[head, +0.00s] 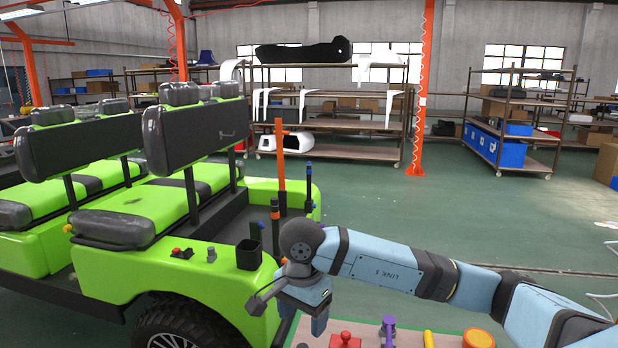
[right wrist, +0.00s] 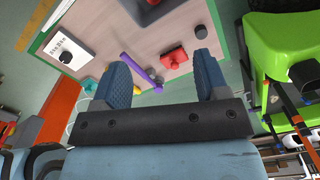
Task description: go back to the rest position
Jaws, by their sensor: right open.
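My right gripper (head: 292,316) hangs beside the rear of the green cart (head: 205,295), above the edge of a work table (head: 308,330). In the right wrist view the two blue fingers of this gripper (right wrist: 160,68) are spread apart with nothing between them. Beyond the fingertips lie a red block with a dark knob (right wrist: 173,58) and a purple tool (right wrist: 138,68), apart from the fingers. My left gripper is not in the head view.
The table also holds a yellow piece (head: 428,339) and an orange round piece (head: 478,338). A white card (right wrist: 68,48) and a grey bin (right wrist: 150,12) show in the right wrist view. Shelves (head: 340,150) stand at the back. Green floor lies open at the right.

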